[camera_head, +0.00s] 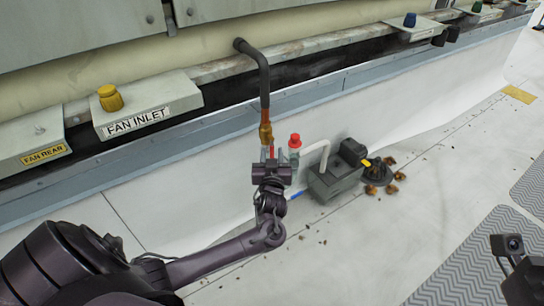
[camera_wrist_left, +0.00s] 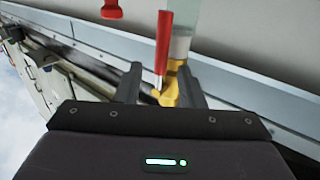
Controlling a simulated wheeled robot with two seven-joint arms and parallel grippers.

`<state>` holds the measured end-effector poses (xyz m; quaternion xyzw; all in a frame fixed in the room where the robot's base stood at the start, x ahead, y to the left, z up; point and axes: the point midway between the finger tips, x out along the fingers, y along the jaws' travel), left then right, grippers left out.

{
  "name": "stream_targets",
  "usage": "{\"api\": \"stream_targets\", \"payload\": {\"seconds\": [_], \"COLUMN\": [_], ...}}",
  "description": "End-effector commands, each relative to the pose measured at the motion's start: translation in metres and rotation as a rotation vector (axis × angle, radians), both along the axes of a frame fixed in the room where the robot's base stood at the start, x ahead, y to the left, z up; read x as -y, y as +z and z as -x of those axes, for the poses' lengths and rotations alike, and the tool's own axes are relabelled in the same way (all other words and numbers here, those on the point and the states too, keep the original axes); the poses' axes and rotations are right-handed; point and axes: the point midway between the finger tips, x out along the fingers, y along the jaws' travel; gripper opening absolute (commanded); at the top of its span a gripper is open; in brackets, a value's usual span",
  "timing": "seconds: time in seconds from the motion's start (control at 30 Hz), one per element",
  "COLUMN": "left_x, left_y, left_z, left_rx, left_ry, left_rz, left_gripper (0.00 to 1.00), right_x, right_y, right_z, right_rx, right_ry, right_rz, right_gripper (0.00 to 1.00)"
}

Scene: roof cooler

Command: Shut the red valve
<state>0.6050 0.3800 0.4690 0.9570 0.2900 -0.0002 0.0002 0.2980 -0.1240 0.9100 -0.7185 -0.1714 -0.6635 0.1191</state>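The red valve handle (camera_head: 271,152) shows as a narrow red lever on a brass valve body (camera_head: 266,134) on the vertical pipe. In the left wrist view the red lever (camera_wrist_left: 163,42) runs roughly along the pale pipe, beside it, above the yellow brass body (camera_wrist_left: 171,92). My left gripper (camera_head: 271,165) is at the valve, hiding its lower part in the head view. In the wrist view the left gripper (camera_wrist_left: 160,82) has its fingers apart, with the lever's lower end and brass in the gap between them. My right arm (camera_head: 520,275) shows only partly at lower right; its fingertips cannot be made out.
A red-capped fitting (camera_head: 294,141) stands just right of the valve. A grey pump box (camera_head: 335,178) and a dark strainer with leaves (camera_head: 378,174) lie farther right. A FAN INLET box (camera_head: 140,105) with a yellow knob is at left. The white floor in front is mostly clear.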

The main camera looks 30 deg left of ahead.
Motion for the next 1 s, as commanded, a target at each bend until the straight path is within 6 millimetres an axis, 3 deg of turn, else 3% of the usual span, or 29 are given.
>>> {"api": "stream_targets", "payload": {"seconds": [0.37,0.67,1.0], "left_x": [-0.0063,-0.0061,-0.0058], "left_y": [0.0003,0.0001,0.0001], "left_z": [-0.0088,-0.0086,-0.0084], "left_rx": [0.0,0.0,-0.001], "left_ry": [0.0,0.0,0.0], "left_rz": [0.0,0.0,0.0], "left_gripper": [0.35,0.0,0.0], "right_x": [-0.0002,-0.0002,-0.0002], "right_y": [-0.002,-0.0021,-0.0017], "right_z": [0.0,-0.0002,-0.0004], "right_rx": [0.005,0.004,0.003], "right_ry": [0.0,-0.001,-0.001], "right_rz": [0.001,0.002,0.001], "right_gripper": [0.36,0.36,0.36]}}
